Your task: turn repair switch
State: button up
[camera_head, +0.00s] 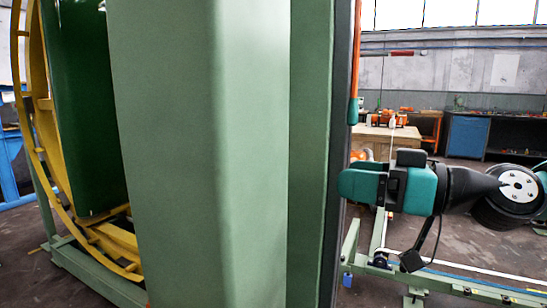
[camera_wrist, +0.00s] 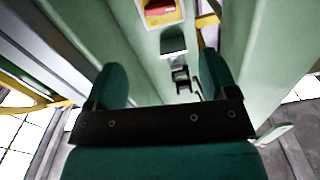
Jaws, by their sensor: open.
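In the wrist view, a red part on a yellow plate (camera_wrist: 161,12) sits on a pale green panel (camera_wrist: 145,45) at the top edge of the picture, cut off there. Below it, a small grey and black fitting (camera_wrist: 181,77) is on the same panel, showing between my fingers. I cannot tell which of these is the repair switch. My gripper (camera_wrist: 164,80) is open, with its two teal fingers apart and nothing seen held between them. In the head view my gripper (camera_head: 352,185) reaches in from the right beside the green machine; the switch is hidden there.
The tall green machine column (camera_head: 205,150) fills the middle of the head view. A yellow ring frame (camera_head: 42,110) stands at left. A green rail frame (camera_head: 460,278) runs low at right. A workbench (camera_head: 385,140) and blue cabinet (camera_head: 467,135) stand far behind.

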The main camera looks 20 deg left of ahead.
jog(key=a, duration=0.4)
jog(key=a+p, duration=0.1)
jog(key=a, duration=0.4)
jog(key=w+a+p, duration=0.1)
jog(key=a, duration=0.3)
jog(key=shift+a, duration=0.25)
jog(key=c, duration=0.9)
